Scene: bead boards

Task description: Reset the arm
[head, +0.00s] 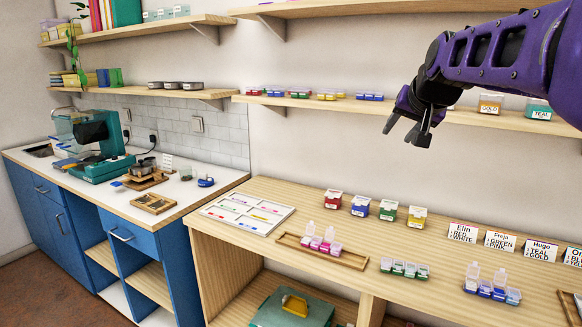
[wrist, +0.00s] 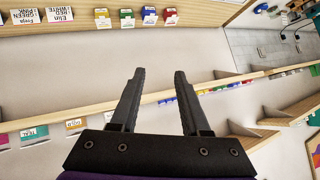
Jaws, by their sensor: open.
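My purple arm reaches in from the upper right of the head view. My gripper (head: 406,134) hangs in the air in front of the wall, above the wooden bench and near the lower wall shelf. In the wrist view my gripper (wrist: 154,74) shows two dark fingers spread apart with nothing between them. The wrist picture is turned over, with the bench along its top edge.
The wooden bench (head: 262,190) bears small bead boxes, name cards (head: 500,241), a white tray (head: 247,213) and a wooden tray (head: 350,260). The lower shelf (head: 320,104) holds more boxes close behind my gripper. A teal machine (head: 95,168) stands on the left counter.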

